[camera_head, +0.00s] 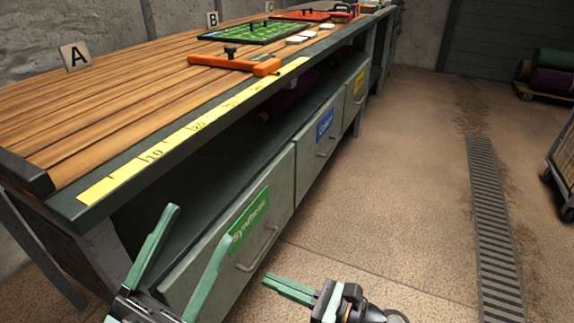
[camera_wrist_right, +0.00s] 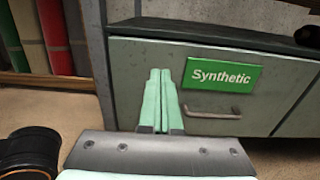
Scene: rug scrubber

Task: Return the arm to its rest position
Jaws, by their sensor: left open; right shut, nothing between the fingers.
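My left gripper (camera_head: 187,250) is at the bottom left of the head view, its two pale green fingers spread wide with nothing between them. It is in front of the workbench, below the tabletop edge. My right gripper (camera_head: 272,281) is at the bottom middle of the head view, its fingers together and empty. In the right wrist view the right gripper (camera_wrist_right: 160,75) points toward the grey drawer (camera_wrist_right: 150,60) with the green "Synthetic" label (camera_wrist_right: 222,75). Whether the fingertips touch the drawer I cannot tell. The drawer looks shut.
The slatted workbench (camera_head: 100,105) carries a yellow ruler strip (camera_head: 190,130), an orange tool (camera_head: 235,64) and a green tray (camera_head: 255,32). The floor (camera_head: 400,180) to the right is clear, with a drain grate (camera_head: 490,210). A cart (camera_head: 562,165) stands at the right edge.

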